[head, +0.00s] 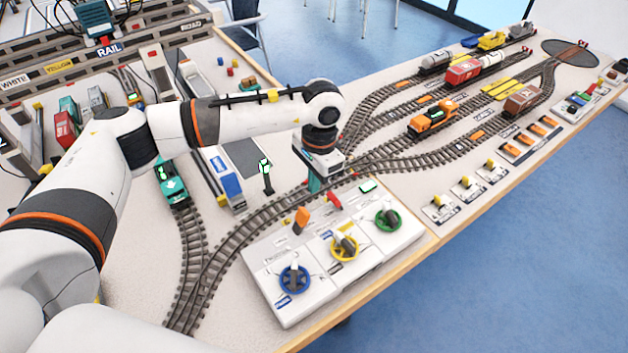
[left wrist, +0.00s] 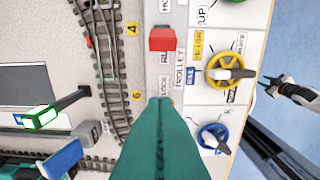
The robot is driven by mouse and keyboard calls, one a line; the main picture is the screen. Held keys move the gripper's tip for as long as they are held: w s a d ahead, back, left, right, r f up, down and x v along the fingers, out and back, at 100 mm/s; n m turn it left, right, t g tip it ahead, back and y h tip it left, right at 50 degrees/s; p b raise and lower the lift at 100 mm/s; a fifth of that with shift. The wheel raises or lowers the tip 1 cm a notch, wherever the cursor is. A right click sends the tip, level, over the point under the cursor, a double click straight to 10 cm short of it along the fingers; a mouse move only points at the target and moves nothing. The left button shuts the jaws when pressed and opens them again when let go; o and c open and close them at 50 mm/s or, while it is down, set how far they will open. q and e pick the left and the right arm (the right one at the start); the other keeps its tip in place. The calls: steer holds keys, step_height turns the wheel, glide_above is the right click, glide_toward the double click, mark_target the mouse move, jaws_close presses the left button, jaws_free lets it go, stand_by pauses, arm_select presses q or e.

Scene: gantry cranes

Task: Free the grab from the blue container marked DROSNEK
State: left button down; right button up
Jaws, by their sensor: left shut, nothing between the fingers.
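My left gripper (head: 314,185) is shut and empty, with teal fingers, above the white control panel (head: 385,253). In the left wrist view its fingertips (left wrist: 160,102) point toward a red lever (left wrist: 162,39), apart from it in the picture; the red lever also shows in the head view (head: 333,200). A blue and white block (head: 226,182) stands beside the track, left of the gripper; its marking is too small to read. I cannot make out the grab or the name DROSNEK. My right gripper is not seen in the head view.
The panel carries a blue wheel (head: 294,279), a yellow wheel (head: 344,247), a green wheel (head: 388,219) and an orange lever (head: 301,220). A black post with a green-lit head (head: 265,168) stands nearby. A teal locomotive (head: 172,185) is on the curved track.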

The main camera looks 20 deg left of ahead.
mark_target(300, 223)
arm_select(q)
steer(key=f, duration=0.2)
steer(key=f+p, duration=0.1)
steer(key=f, duration=0.4)
steer(key=shift+s+a+f+p, duration=0.15)
steer(key=shift+s+p, duration=0.15)
